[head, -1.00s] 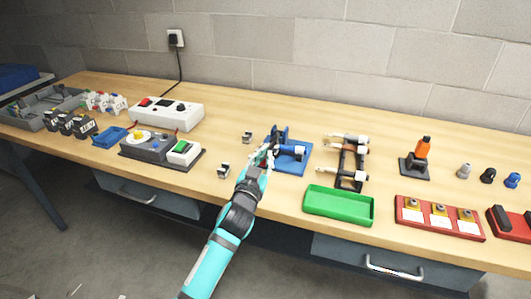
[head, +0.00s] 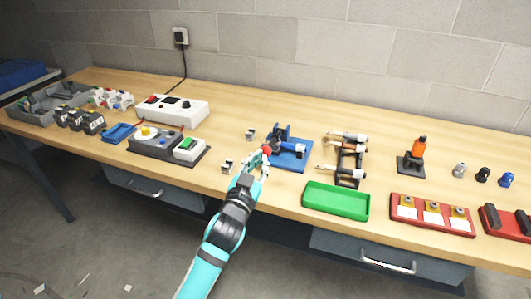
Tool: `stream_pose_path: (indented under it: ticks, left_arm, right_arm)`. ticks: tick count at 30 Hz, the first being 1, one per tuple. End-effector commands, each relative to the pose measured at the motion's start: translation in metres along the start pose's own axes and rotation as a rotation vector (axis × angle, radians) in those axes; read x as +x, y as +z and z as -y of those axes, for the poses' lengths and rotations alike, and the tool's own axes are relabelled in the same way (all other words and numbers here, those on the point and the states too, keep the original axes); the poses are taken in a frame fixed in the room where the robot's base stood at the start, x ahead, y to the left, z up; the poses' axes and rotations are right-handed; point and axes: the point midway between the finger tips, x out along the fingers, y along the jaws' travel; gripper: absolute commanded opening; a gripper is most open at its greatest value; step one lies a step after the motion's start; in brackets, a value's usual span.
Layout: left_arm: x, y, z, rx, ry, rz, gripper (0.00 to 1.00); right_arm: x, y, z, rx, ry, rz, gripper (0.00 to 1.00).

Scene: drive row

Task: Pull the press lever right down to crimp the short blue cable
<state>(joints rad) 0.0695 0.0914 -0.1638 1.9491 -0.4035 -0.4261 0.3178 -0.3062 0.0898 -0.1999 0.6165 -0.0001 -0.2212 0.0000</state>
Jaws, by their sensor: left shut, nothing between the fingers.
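The press (head: 283,135) stands on a blue base plate (head: 297,162) near the middle of the bench in the head view. A red knob (head: 266,150), seemingly the end of its lever, shows low at the press's left side. My left gripper (head: 262,160) is shut and empty just in front of this knob. I cannot tell whether it touches the knob. A short blue piece (head: 293,147), seemingly the blue cable, lies across the press. My right gripper is not in view.
A green tray (head: 336,212) lies front right of the press, with a cable rack (head: 349,160) behind it. Small metal blocks stand at left (head: 228,166). A test board (head: 160,148) and white box (head: 173,109) lie farther left. Bare wood lies behind the press.

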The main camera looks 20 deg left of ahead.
Motion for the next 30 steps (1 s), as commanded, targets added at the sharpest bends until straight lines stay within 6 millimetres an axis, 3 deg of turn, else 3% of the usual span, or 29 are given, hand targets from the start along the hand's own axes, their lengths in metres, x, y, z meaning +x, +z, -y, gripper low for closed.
stream_pose_path:
  ticks: [3, 9, 19, 26, 30]
  left_arm:
    - [-0.019, 0.000, 0.000, 0.000, 0.000, 0.000, 0.00]
    - [-0.031, -0.009, 0.003, -0.012, 0.003, 0.007, 0.00]
    - [-0.016, -0.045, 0.035, -0.222, 0.056, 0.153, 0.00]
    - [-0.010, -0.044, 0.043, -0.297, 0.073, 0.195, 0.00]
    - [0.006, -0.041, 0.041, -0.298, 0.073, 0.194, 0.00]
  right_arm:
    - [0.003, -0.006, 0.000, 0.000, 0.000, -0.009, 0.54]
    - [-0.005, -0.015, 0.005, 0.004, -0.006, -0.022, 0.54]
    - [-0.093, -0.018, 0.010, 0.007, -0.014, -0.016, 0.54]
    - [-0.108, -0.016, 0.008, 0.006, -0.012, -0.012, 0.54]
    - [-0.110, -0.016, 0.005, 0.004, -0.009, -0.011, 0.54]
